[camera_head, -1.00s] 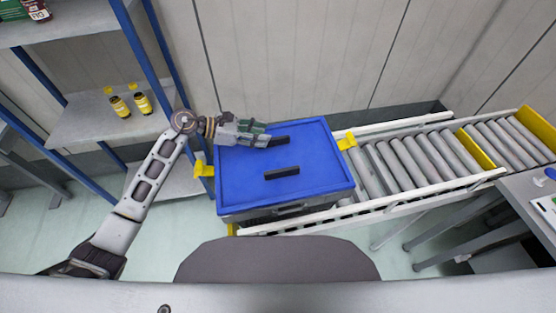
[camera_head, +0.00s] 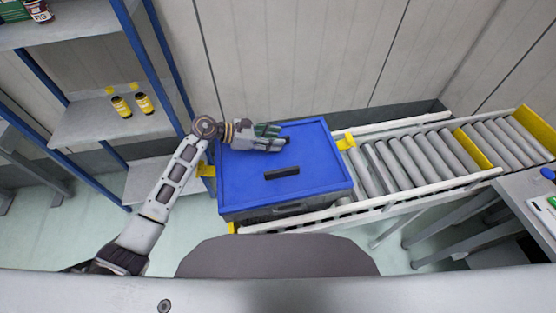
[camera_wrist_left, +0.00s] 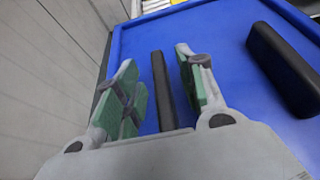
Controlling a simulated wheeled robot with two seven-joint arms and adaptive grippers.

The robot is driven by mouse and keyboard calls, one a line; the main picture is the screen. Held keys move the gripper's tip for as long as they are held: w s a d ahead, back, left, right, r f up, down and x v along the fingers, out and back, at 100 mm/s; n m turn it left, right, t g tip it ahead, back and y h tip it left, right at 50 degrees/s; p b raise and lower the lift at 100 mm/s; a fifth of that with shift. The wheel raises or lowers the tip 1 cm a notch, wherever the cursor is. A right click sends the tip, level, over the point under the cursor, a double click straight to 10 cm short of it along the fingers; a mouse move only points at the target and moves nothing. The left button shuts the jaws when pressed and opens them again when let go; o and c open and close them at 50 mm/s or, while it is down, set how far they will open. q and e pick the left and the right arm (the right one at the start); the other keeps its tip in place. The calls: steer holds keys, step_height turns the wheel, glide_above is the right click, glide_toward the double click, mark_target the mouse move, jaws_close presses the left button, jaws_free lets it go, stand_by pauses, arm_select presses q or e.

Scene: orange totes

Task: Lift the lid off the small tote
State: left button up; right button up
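A blue lid (camera_head: 318,160) lies flat on the small tote (camera_head: 290,210), whose dark side shows below the front edge. The lid has two black bar handles. The near handle (camera_head: 282,172) is uncovered and shows at the right of the left wrist view (camera_wrist_left: 285,68). The far handle (camera_wrist_left: 163,88) is mostly hidden behind my gripper in the head view. My left gripper (camera_head: 276,140) is at this far handle. In the left wrist view, its green-padded fingers (camera_wrist_left: 155,60) are open, one on each side of the handle, with gaps visible. My right gripper is not in view.
A roller conveyor (camera_head: 420,155) with yellow stops (camera_head: 475,147) runs off to the right. A blue-posted shelf (camera_head: 95,122) with two yellow bottles stands at left. A wall (camera_head: 300,60) is close behind the tote. A table (camera_head: 530,190) edges in at right.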

arm_select(q)
steer(key=shift+c, duration=0.6)
jaws_close()
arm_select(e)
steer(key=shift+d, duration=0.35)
arm_select(q)
steer(key=shift+r, duration=0.15)
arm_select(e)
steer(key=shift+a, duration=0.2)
arm_select(q)
steer(key=shift+r, duration=0.3)
step_height(320, 180, up, 9)
steer(key=p, duration=0.4)
steer(key=shift+f, duration=0.15)
steer(key=shift+r+p, duration=0.3)
steer(key=shift+p, duration=0.05)
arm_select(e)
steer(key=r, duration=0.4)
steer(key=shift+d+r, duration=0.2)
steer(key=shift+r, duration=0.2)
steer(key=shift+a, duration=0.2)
